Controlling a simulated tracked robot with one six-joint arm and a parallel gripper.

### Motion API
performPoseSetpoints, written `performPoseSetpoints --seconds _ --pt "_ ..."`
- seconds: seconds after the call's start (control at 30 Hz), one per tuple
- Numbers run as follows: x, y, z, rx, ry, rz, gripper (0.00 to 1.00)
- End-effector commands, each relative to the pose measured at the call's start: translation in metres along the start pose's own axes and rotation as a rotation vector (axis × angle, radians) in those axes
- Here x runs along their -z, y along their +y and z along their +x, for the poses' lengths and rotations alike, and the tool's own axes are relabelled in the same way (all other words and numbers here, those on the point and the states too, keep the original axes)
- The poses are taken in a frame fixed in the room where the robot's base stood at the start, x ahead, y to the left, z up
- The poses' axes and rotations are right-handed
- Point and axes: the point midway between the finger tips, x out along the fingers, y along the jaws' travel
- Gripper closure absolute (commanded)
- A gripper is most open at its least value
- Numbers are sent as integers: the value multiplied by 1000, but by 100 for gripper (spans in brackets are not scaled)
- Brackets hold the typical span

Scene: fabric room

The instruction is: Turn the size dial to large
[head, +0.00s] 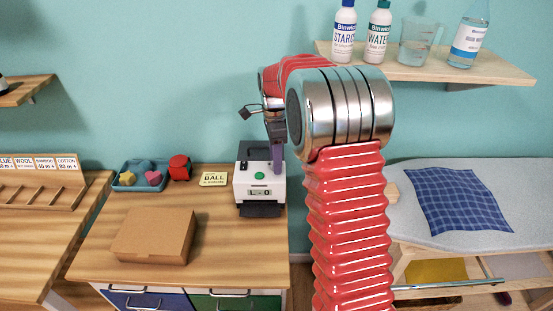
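A small white and dark machine (245,188) stands at the back right of the wooden table. It has a green button (259,176), a small display (259,192) reading something like "L - 0", and a dark tray at its front. My gripper (277,166) points down over the right part of the machine's top, with its fingertips at or just above it. I cannot tell whether it touches. The size dial is not clearly visible; my gripper may cover it. The finger gap cannot be made out.
A cardboard box (153,237) lies on the table, with a blue tray (128,184) of shapes, a red object (180,168) and a "BALL" card (214,179) behind. Right are an ironing board (420,226) with blue cloth and a shelf (425,68) with bottles.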

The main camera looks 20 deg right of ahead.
Motion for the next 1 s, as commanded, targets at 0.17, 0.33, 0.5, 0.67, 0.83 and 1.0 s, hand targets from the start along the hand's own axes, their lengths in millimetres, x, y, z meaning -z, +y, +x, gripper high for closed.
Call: performPoseSetpoints --seconds 0.17,0.33,0.5,0.67,0.83,1.0 --pt "-1 -1 0 2 -1 -1 57" --pt "-2 -1 -3 4 -2 -2 57" --pt "-2 -2 -16 6 -2 -2 57" --pt "-2 -1 -41 7 -2 -2 57" --pt "-1 -1 -71 7 -2 -1 57" --pt "-1 -1 -100 6 -1 -1 57"
